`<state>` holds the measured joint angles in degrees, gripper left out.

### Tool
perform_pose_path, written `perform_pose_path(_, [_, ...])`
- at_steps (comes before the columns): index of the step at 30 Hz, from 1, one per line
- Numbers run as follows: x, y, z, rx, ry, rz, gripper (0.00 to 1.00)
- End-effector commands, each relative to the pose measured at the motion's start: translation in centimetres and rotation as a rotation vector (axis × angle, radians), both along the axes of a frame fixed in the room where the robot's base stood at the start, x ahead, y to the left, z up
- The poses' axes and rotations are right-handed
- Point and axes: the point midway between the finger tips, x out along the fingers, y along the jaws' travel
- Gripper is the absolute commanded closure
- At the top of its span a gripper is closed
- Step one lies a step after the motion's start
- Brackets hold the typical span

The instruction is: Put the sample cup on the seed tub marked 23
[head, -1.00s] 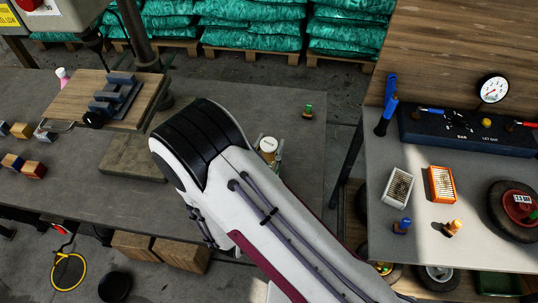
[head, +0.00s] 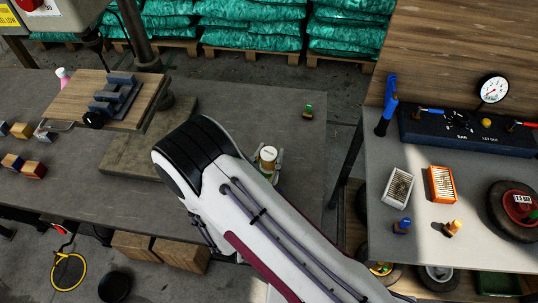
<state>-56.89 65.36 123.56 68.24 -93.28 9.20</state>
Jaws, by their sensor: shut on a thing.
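A small white cup with a tan top (head: 268,154), which I take to be the sample cup, shows just beyond my arm, over the right part of the grey bench (head: 225,105). My gripper (head: 269,160) is partly hidden behind my own arm; its pale fingertips show on both sides of the cup and are shut on it. Whether the cup's base touches anything below cannot be seen. No seed tub with a readable 23 is in view; my arm covers part of the bench.
A small green-topped piece (head: 308,111) stands near the bench's right edge. A wooden board with a dark stepped block (head: 117,95) and several small blocks are at left. A second table (head: 375,220) at right holds filters (head: 441,184), a wheel and a gauge panel.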

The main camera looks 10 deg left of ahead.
Motion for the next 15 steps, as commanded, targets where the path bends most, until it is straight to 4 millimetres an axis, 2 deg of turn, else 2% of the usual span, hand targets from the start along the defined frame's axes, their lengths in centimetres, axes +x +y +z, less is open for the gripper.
perform_pose_path(15, [0.01,0.02,-0.48,0.0,-0.001,0.0,0.92])
